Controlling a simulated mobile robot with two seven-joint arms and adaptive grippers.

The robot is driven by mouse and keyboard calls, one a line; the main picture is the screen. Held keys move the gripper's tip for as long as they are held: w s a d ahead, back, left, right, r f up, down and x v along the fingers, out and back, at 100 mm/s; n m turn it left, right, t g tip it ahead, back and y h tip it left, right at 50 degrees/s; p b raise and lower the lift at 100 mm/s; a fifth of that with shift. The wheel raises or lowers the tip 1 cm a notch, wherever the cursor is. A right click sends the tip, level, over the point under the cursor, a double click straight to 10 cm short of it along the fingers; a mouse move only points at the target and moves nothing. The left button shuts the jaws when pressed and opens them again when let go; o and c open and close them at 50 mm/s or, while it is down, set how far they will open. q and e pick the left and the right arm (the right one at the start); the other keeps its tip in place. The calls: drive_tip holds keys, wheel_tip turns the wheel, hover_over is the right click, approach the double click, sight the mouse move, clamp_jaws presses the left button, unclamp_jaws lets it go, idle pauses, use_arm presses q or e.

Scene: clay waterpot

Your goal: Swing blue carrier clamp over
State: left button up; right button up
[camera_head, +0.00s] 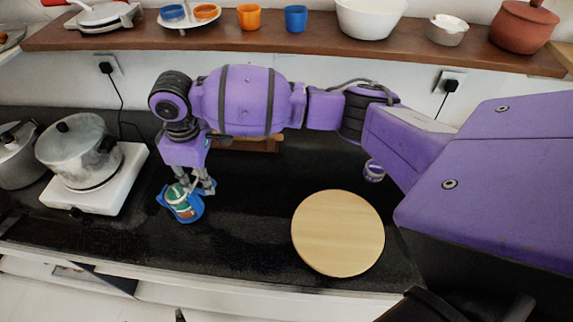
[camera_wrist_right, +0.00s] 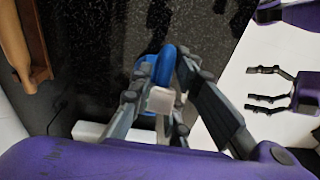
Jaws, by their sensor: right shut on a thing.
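My right gripper (camera_head: 195,187) is at the left middle of the counter in the head view, pointing down. It is shut on the blue carrier clamp (camera_head: 163,197), which shows around a small green, white and brown container (camera_head: 183,204). I cannot tell if the container touches the counter. In the right wrist view the clamp is a blue arc (camera_wrist_right: 164,64) between the dark fingers, with a pale block (camera_wrist_right: 160,100) at its near end. My left gripper (camera_wrist_right: 267,88) shows at the right of that view, fingers spread and empty.
A lidded pot (camera_head: 78,150) stands on a white hotplate (camera_head: 105,190) at the left. A loaded wooden shelf (camera_head: 300,42) runs above my arm. Bare counter lies between clamp and board.

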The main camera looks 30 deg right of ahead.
drive_tip(key=shift+w+a+r, duration=0.15)
drive_tip(key=shift+a+r, duration=0.05)
drive_tip(key=shift+a, duration=0.05)
drive_tip(key=shift+w+a+r+g+h, duration=0.2)
drive_tip(key=shift+w+a+g+h, duration=0.15)
drive_tip(key=shift+g+h, duration=0.35)
